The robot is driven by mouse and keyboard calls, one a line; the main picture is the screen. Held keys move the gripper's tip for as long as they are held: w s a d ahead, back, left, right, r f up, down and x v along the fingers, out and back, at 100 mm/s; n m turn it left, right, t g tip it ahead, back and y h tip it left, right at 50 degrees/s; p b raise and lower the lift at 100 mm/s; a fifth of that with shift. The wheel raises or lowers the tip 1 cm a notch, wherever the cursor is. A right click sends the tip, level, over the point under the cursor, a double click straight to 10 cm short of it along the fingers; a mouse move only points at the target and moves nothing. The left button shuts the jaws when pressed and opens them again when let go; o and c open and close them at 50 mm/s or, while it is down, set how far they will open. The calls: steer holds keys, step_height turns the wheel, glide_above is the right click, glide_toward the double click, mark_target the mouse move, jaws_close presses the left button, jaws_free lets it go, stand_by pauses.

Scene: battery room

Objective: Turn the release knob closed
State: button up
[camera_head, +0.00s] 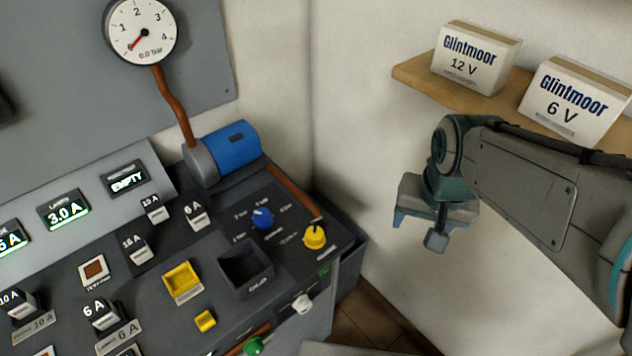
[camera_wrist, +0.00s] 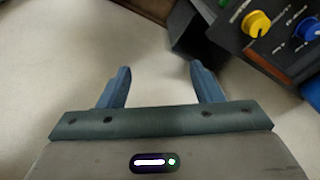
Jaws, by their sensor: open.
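The release knob seems to be the yellow knob (camera_head: 315,237) at the right end of the dark console; its small label is too blurred to read. It also shows at the upper right of the wrist view (camera_wrist: 256,23). A blue knob (camera_head: 262,218) sits to its left, and part of it shows in the wrist view (camera_wrist: 306,30). My gripper (camera_head: 418,232) is to the right of the console, in front of the pale wall, apart from both knobs. In the wrist view its two blue fingers (camera_wrist: 158,84) are spread with nothing between them.
A wooden shelf (camera_head: 412,76) with two Glintmoor boxes, 12 V (camera_head: 475,62) and 6 V (camera_head: 572,100), is above my arm. A blue cylinder (camera_head: 232,146) and a gauge (camera_head: 141,30) reading near zero stand behind the console. A dark open bin (camera_head: 246,270) is left of the yellow knob.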

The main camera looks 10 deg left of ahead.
steer(key=w+a+r+m+g+p, duration=0.1)
steer(key=w+a+r+m+p, duration=0.2)
steer(key=a, duration=0.7)
steer(key=m+g+p, duration=0.1)
steer(key=m+p, duration=0.1)
glide_toward(313, 233)
steer(key=shift+h, duration=0.3)
step_height(313, 233, down, 9)
steer(key=shift+w+f+p, duration=0.15)
steer(key=shift+f+p, duration=0.1)
steer(key=shift+p, duration=0.4)
steer(key=shift+n, duration=0.3)
steer(key=c, duration=1)
